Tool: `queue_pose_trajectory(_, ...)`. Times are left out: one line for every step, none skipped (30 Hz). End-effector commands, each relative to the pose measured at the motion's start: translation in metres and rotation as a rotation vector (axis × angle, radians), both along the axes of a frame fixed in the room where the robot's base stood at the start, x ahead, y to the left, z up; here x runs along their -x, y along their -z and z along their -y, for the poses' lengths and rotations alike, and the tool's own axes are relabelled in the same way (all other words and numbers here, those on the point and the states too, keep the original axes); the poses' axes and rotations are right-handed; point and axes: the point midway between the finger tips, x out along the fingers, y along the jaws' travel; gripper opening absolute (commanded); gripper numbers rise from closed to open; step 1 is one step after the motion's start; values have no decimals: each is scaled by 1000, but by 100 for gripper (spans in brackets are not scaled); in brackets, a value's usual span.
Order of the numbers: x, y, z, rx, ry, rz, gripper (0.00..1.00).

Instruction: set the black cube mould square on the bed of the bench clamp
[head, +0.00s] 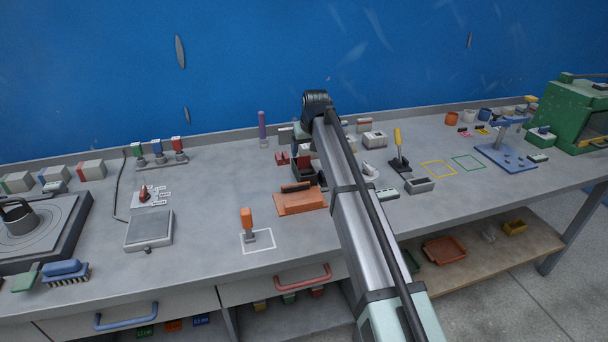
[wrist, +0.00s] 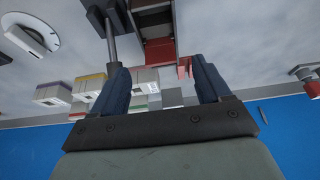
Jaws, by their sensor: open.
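My gripper (wrist: 160,68) points at the bench with its two dark blue fingers apart and nothing held between them. In the head view its fingers are hard to make out beside my arm. A dark block with grey ribs (wrist: 152,14), which looks like the black cube mould, lies ahead of the fingertips in the wrist view. A dark red part (wrist: 159,50) adjoins it, possibly the bench clamp; I cannot tell whether they are joined. In the head view a black and red group (head: 304,168) stands left of my arm, partly hidden by it.
An orange block (head: 300,201) with a dark bar lies in front of that group. A yellow-handled tool (head: 398,150) and a grey tray (head: 419,185) are right of my arm.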

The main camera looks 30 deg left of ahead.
Motion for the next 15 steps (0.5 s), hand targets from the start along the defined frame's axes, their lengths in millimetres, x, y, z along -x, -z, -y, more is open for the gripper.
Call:
queue_pose_trajectory(-3, 10, -3, 2, 0, -2, 77)
queue_pose_trajectory(-4, 15, -4, 2, 0, -2, 77)
queue_pose_trajectory(-6, 21, -6, 1, 0, -1, 77)
queue_pose_trajectory(-7, 24, -7, 1, 0, -1, 77)
queue_pose_trajectory(-8, 27, -8, 1, 0, -1, 77)
queue_pose_trajectory(-9, 31, -9, 1, 0, -1, 77)
queue_pose_trajectory(-10, 34, -10, 1, 0, -1, 77)
queue_pose_trajectory(-10, 35, -10, 1, 0, -1, 77)
queue_pose_trajectory(-10, 37, -10, 1, 0, -1, 77)
queue_pose_trajectory(-11, 38, -11, 1, 0, -1, 77)
queue_pose_trajectory(-11, 39, -11, 1, 0, -1, 77)
queue_pose_trajectory(-11, 40, -11, 1, 0, -1, 77)
queue_pose_trajectory(-12, 42, -11, 1, 0, -1, 77)
queue_pose_trajectory(-12, 44, -12, 1, 0, -1, 77)
queue_pose_trajectory(-13, 48, -12, 1, 0, -1, 77)
